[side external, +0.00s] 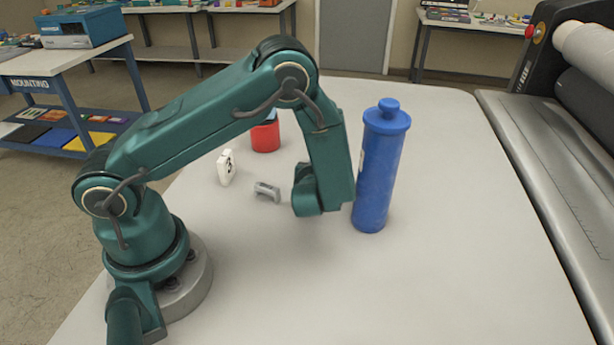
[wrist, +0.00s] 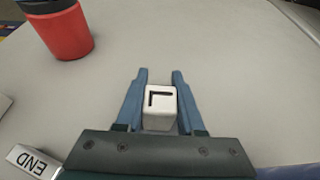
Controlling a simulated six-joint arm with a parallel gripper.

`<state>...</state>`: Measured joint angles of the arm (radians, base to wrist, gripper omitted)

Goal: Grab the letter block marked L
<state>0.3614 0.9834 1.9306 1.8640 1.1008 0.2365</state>
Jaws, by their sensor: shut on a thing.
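The letter block marked L (wrist: 160,108) is a small white cube with a black L on its face, turned in the wrist view. My gripper (wrist: 161,76) has its two blue fingers on either side of it, shut on the block. The block is hidden there behind my gripper.
A tall blue canister (side external: 378,170) stands close on the right of my gripper. A red cup (side external: 265,137), a white tile marked 3 (side external: 226,168) and a small grey piece (side external: 267,191) are to the left. An END block (wrist: 33,160) shows at lower left. The front table is clear.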

